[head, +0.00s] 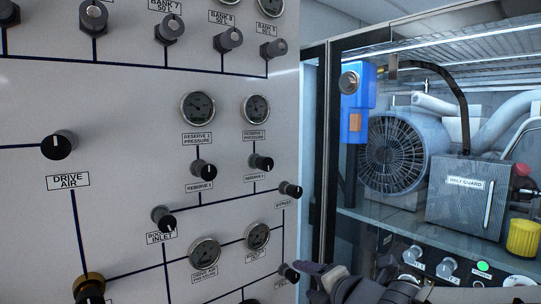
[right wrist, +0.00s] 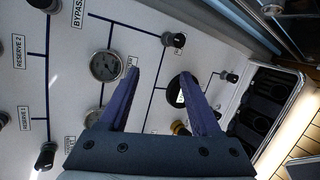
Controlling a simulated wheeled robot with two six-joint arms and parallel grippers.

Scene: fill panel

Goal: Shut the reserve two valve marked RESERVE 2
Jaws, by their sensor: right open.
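The RESERVE 2 valve is a small black knob (head: 261,163) on the white panel in the head view. Its label (head: 254,177) sits just below it, and the reserve 2 pressure gauge (head: 256,108) is above. The turn of the knob is too small to tell. In the right wrist view the RESERVE 2 label (right wrist: 17,52) shows at the far left. My right gripper (head: 303,269) is low in the head view, below and right of the valve and apart from it. In the right wrist view its two fingers (right wrist: 160,74) are open with nothing held.
The RESERVE 1 knob (head: 203,169) is left of the valve and the BYPASS knob (head: 290,189) is lower right. Another knob (head: 288,272) is close to my right gripper. A glass-fronted cabinet (head: 328,150) with machinery stands to the right.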

